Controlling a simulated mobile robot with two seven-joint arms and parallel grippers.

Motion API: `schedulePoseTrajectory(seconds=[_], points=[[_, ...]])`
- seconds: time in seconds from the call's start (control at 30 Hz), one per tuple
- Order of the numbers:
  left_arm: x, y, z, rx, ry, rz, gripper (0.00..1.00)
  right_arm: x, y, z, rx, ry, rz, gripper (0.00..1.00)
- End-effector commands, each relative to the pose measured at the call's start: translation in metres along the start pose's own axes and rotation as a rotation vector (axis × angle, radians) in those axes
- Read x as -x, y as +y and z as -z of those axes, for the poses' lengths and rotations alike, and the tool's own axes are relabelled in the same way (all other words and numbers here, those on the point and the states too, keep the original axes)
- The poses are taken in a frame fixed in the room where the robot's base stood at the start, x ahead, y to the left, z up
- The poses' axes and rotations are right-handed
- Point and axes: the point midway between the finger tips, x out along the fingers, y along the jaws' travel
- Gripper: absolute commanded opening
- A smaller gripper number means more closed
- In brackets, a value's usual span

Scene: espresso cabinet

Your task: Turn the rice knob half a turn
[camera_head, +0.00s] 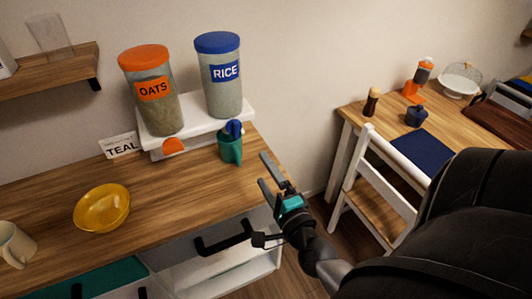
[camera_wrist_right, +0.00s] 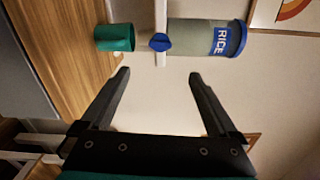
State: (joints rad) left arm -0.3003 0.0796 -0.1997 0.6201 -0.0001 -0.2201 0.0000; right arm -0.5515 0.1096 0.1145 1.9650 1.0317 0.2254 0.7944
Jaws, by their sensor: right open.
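The rice dispenser (camera_head: 223,85) is a clear canister with a blue lid and a blue RICE label, standing on a white stand (camera_head: 205,127). Its blue knob (camera_head: 235,128) is on the front of the stand, partly behind a green cup in the head view. In the right wrist view the knob (camera_wrist_right: 160,42) shows clear of the cup, between the directions of the two fingers. My right gripper (camera_head: 264,171) is open and empty, right of the cup and apart from the knob. It also shows in the wrist view (camera_wrist_right: 159,75). My left gripper is not in view.
The green cup (camera_head: 230,152) stands close before the knob; it also shows in the wrist view (camera_wrist_right: 114,38). The oats dispenser (camera_head: 153,100) with an orange knob (camera_head: 173,146) is to the left. A yellow bowl (camera_head: 102,208) and a mug (camera_head: 15,245) are on the counter.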

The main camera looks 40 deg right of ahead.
Motion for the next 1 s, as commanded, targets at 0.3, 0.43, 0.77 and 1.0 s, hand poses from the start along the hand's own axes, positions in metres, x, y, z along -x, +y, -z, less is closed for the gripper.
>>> schedulePoseTrajectory(seconds=[0.3, 0.43, 0.77, 1.0], points=[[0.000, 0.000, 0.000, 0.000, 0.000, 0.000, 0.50, 0.001, 0.000, 0.000, 0.001, -0.001, 0.001, 0.91], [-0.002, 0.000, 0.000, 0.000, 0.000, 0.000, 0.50, 0.000, 0.000, -0.001, 0.049, -0.001, 0.002, 0.76], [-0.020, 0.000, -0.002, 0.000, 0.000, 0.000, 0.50, -0.002, -0.005, -0.005, 0.617, -0.001, 0.011, 0.49], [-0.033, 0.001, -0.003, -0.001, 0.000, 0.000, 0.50, -0.002, -0.010, -0.005, 1.114, 0.002, 0.011, 0.49]])
